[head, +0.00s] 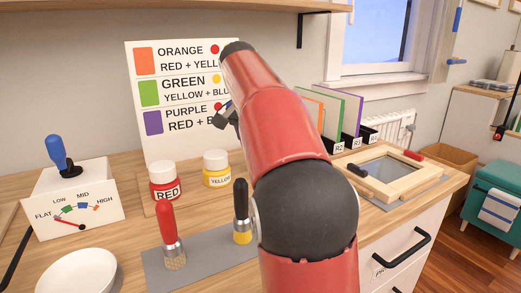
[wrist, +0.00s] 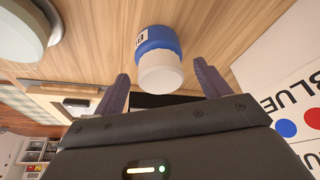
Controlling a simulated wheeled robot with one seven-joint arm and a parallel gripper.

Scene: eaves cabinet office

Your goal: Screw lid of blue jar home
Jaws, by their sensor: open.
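The blue jar (wrist: 157,40) shows in the wrist view at the top middle, with part of a white label on its side. Its white lid (wrist: 160,75) is on the jar's near end. I cannot tell whether the lid is fully seated. My gripper (wrist: 161,72) is open, with one dark finger on either side of the lid and a gap on both sides. Nothing is held. In the head view my red and black arm covers the middle, and the blue jar and my gripper's fingers are hidden behind it.
A red jar (head: 164,181) and a yellow jar (head: 216,168) stand left of my arm. Brushes with a red handle (head: 167,222) and black handle (head: 241,199) stand in front. A colour chart (head: 150,125) leans on the wall. A wooden frame (head: 429,170) lies right.

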